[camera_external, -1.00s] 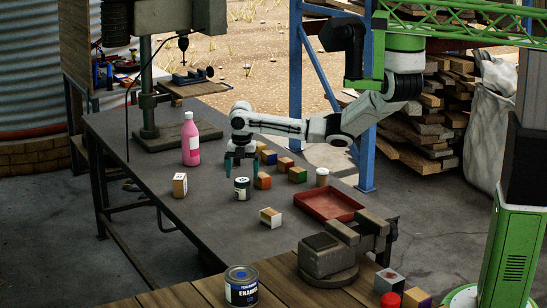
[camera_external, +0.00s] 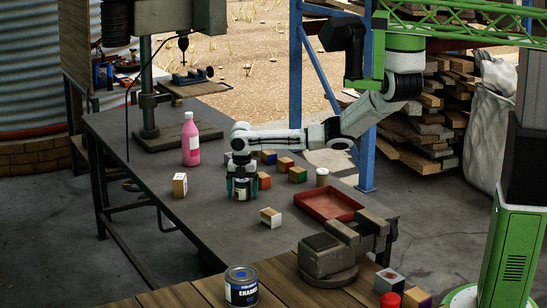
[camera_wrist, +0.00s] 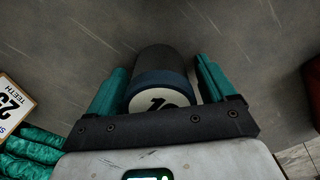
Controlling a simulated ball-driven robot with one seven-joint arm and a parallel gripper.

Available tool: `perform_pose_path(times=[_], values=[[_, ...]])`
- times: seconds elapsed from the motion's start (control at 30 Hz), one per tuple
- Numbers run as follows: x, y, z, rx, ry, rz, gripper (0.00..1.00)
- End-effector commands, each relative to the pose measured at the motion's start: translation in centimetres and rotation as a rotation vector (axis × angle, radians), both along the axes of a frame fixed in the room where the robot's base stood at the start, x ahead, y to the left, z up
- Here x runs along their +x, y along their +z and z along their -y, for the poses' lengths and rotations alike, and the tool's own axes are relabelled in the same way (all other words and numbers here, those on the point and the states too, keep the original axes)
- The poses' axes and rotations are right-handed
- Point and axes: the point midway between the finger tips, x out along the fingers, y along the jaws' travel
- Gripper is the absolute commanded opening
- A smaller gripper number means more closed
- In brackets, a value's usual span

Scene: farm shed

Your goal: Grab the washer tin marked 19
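The washer tin (camera_external: 241,194) stands upright on the workbench, a small white tin with a dark lid. In the wrist view, the tin (camera_wrist: 162,64) is dark, with a white label showing a black "1" and part of a second digit, cut off by the gripper's crossbar. My gripper (camera_external: 242,188) is lowered over the tin, one teal finger on each side of it. In the wrist view, my gripper (camera_wrist: 160,84) is open around the tin, with a narrow gap visible at the right finger.
A box marked 23 TEETH (camera_wrist: 14,103) lies left in the wrist view. A pink bottle (camera_external: 191,142), a white-faced block (camera_external: 180,185), another block (camera_external: 271,217), coloured blocks (camera_external: 285,164), a red tray (camera_external: 318,212) and a vise (camera_external: 325,260) surround the tin on the bench.

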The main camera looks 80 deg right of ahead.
Motion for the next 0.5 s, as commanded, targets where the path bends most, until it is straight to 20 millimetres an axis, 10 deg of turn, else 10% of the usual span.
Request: perform_pose_path(times=[0.5], values=[[0.01,0.04,0.0,0.0,0.0,0.0,0.34]])
